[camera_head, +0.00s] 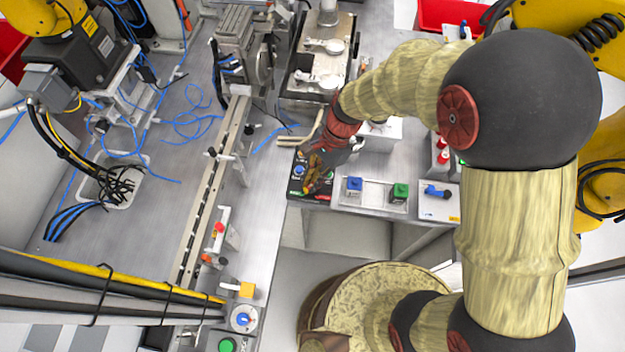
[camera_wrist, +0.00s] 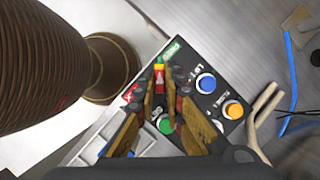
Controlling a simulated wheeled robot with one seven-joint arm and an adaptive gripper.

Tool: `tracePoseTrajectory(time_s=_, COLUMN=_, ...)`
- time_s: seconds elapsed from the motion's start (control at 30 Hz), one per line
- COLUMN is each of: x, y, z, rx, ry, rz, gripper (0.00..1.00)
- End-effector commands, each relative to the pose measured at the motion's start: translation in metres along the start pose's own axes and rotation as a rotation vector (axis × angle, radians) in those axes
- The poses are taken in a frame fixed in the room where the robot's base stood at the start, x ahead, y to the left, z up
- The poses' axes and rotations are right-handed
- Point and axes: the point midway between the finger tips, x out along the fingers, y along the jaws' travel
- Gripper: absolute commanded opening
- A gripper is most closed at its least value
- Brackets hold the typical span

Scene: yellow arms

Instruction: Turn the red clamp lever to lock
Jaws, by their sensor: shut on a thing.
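My gripper (camera_head: 318,172) reaches down over the black control box (camera_head: 295,192). In the wrist view the fingertips of my gripper (camera_wrist: 160,88) are close together. A small red piece with a yellow tip (camera_wrist: 159,76) shows between them; I take it for the red clamp lever. It stands at the edge of the control box (camera_wrist: 213,107), beside a green label. My fingers close on it from both sides. Its lower part and pivot are hidden by the fingers, so its angle cannot be told. In the head view the gripper hides it.
The box carries a blue button (camera_wrist: 206,83), an orange button (camera_wrist: 233,109) and a green button (camera_wrist: 166,125) close to the fingers. A metal rail (camera_head: 205,200) runs left.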

Motion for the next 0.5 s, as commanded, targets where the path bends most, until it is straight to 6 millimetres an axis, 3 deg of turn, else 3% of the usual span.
tracePoseTrajectory(time_s=0.27, x=-0.0016, y=-0.0011, z=0.0008, rx=-0.087, ry=0.000, rz=0.037, gripper=0.00)
tracePoseTrajectory(time_s=0.5, x=-0.0025, y=-0.0026, z=0.0017, rx=-0.262, ry=0.000, rz=0.109, gripper=0.00)
